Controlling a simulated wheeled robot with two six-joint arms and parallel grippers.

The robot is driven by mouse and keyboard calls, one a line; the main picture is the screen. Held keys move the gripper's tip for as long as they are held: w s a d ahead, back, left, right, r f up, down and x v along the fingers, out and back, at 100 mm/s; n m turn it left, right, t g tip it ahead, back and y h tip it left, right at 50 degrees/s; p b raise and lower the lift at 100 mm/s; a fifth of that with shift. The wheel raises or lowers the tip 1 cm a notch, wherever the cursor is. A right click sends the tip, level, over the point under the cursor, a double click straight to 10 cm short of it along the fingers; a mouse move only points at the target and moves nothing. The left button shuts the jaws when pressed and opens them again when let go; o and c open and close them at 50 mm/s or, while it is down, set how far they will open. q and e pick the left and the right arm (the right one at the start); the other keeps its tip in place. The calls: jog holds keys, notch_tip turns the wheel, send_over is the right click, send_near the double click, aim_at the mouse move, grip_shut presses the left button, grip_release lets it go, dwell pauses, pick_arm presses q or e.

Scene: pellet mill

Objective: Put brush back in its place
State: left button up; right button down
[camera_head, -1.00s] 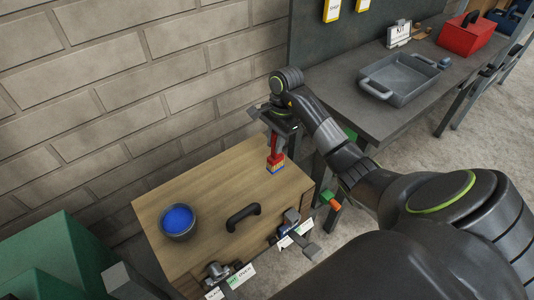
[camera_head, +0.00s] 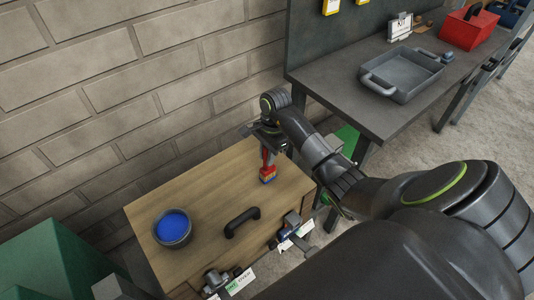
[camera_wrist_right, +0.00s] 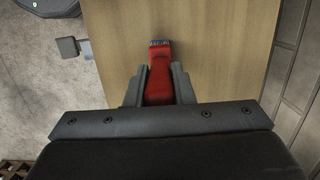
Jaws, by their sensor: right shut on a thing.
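The brush (camera_head: 267,171) has a red handle and a blue and yellow head. It points head down over the wooden top (camera_head: 196,198), near its far right corner. I cannot tell whether the head touches the wood. My right gripper (camera_head: 263,140) is shut on the brush's handle from above. In the right wrist view the red brush (camera_wrist_right: 159,77) sits between the two fingers of the right gripper (camera_wrist_right: 159,88), over the wooden top. My left gripper is not in view.
A grey pot with blue contents (camera_head: 173,228) and a black handle (camera_head: 242,221) are on the wooden top. Clamps with labels (camera_head: 297,236) line its front edge. A grey bench with a tray (camera_head: 401,75) and a red toolbox (camera_head: 466,33) stands right. A brick wall is behind.

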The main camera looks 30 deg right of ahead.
jog(key=shift+f, duration=0.1)
jog(key=c, duration=1.7)
grip_release()
jog(key=shift+f, duration=0.1)
jog(key=o, duration=0.4)
jog(key=shift+o, duration=0.2)
jog(key=shift+r, duration=0.2)
jog(key=shift+r, duration=0.2)
jog(key=r, duration=0.3)
jog(key=d+r+b, duration=0.1)
jog(key=r, duration=0.1)
jog(key=shift+w+r, duration=0.1)
jog(key=shift+r, duration=0.15)
jog(key=r+p, duration=0.2)
jog(key=r, duration=0.1)
jog(key=r+p, duration=0.1)
jog(key=r, duration=0.1)
jog(key=shift+d+p, duration=0.3)
jog(key=shift+p, duration=0.1)
jog(key=shift+d+r+p, duration=0.1)
jog(key=shift+r+p, duration=0.35)
jog(key=shift+r, duration=0.05)
